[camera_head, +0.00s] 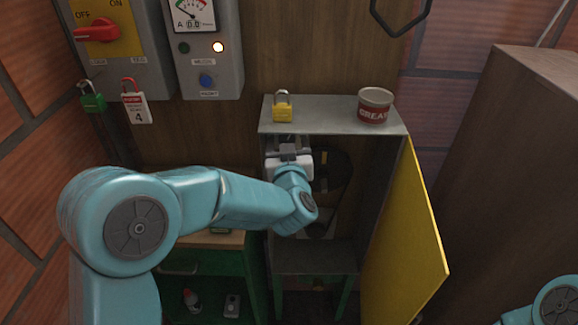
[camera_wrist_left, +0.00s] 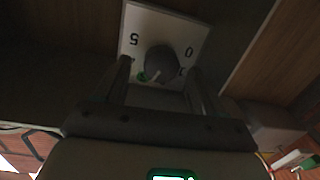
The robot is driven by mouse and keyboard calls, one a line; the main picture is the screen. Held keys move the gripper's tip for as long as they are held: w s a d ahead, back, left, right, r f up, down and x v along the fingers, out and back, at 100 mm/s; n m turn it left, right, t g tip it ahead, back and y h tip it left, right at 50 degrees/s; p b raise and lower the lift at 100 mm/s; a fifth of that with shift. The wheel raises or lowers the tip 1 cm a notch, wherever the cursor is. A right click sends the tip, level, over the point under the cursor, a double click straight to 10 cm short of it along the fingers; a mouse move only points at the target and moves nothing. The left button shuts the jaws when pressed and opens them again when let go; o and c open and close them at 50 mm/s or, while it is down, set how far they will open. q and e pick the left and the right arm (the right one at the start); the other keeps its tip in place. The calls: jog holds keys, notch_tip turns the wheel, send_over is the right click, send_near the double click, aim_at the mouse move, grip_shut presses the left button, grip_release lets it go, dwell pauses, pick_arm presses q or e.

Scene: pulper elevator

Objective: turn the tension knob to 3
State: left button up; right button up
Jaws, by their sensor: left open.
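In the left wrist view the dark round tension knob (camera_wrist_left: 161,62) stands on a pale square dial plate (camera_wrist_left: 176,24). The plate shows a 5 and a 0 upside down, and a small green mark sits by the knob's lower left edge. The two fingers of my left gripper (camera_wrist_left: 158,72) are open, one on each side of the knob; I cannot tell if they touch it. In the head view my left gripper (camera_head: 289,145) reaches into the upper opening of the grey cabinet (camera_head: 333,128), and the knob is hidden. My right gripper is out of view.
The cabinet's yellow door (camera_head: 403,245) hangs open on the right. A yellow padlock (camera_head: 282,112) and a grease tin (camera_head: 375,106) stand on the cabinet top. A switch panel with a red handle (camera_head: 98,31) and a gauge box (camera_head: 207,65) are on the wall at left.

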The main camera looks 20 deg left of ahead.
pick_arm(q)
jog(key=f+b+v, duration=0.1)
jog(key=b+v, duration=0.1)
jog(key=v, duration=1.2)
jog(key=shift+s+r, duration=0.35)
jog(key=shift+r, duration=0.2)
jog(key=shift+d, duration=0.15)
notch_tip(320, 180, down, 24)
jog(key=m+g+h, duration=0.3)
jog(key=g+h, duration=0.2)
jog(key=g, duration=0.1)
jog(key=s+d+f+g+h, duration=0.1)
jog(key=s+f+g+h, duration=0.3)
jog(key=s+f+g, duration=0.6)
jog(key=s+f, duration=0.8)
jog(key=s, duration=0.3)
jog(key=shift+f+h, duration=0.3)
jog(key=shift+f, duration=0.1)
jog(key=shift+d, duration=0.15)
jog(key=c, duration=0.5)
